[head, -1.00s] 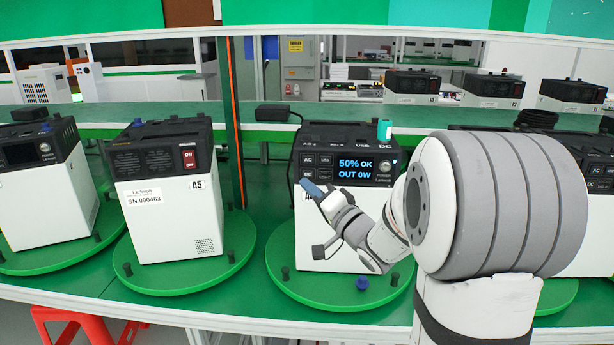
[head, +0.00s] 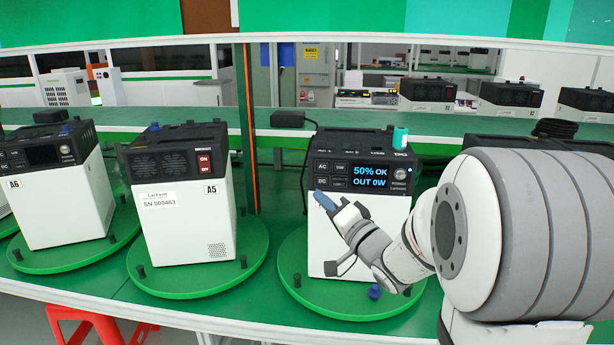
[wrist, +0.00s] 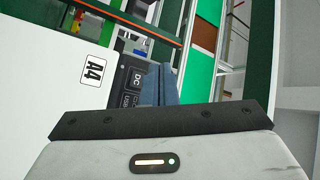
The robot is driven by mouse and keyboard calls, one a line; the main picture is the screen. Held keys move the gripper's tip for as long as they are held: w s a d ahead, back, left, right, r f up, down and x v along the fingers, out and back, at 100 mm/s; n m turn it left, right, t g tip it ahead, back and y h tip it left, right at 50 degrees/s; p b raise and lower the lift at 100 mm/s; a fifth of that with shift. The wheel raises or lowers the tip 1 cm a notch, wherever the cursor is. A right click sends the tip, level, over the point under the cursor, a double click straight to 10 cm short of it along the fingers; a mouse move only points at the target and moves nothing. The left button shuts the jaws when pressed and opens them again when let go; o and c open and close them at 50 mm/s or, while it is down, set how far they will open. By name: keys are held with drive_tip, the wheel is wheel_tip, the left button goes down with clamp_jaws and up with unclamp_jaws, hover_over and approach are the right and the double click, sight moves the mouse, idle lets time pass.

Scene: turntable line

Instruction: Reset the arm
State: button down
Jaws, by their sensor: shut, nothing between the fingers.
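My gripper (head: 325,201) is shut and empty, its blue-grey fingers in front of the upper left front of a white and black power unit (head: 326,240). The unit's screen (head: 371,176) reads "50% OK OUT 0W". The unit stands upright on a round green turntable (head: 340,303). In the wrist view my shut fingers (wrist: 158,86) appear before the unit's dark panel, with its "A4" label (wrist: 93,70) to their left. I cannot tell whether the fingertips touch the unit. My arm reaches in from the right and hides part of the line.
Unit A5 (head: 185,230) and unit A6 (head: 65,215) stand on turntables to the left. More units (head: 510,95) sit on the back line. A black box (head: 288,119) lies on the rear green shelf. A red stool (head: 95,325) is under the front edge.

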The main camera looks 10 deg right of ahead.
drive_tip(key=s+d+f+n+g+h+p, duration=0.2)
drive_tip(key=s+d+f+g+h, duration=0.2)
drive_tip(key=s+f+g+h, duration=0.45)
drive_tip(key=s+a+n+g, duration=0.2)
drive_tip(key=s+g, duration=0.1)
drive_tip(key=s, duration=0.6)
drive_tip(key=s+a+f+n+g+p, duration=0.1)
drive_tip(key=s+g, duration=0.3)
drive_tip(key=s, duration=0.4)
drive_tip(key=shift+s+a+f+n, duration=0.2)
drive_tip(key=shift+s+a+n, duration=0.15)
drive_tip(key=shift+a+n, duration=0.45)
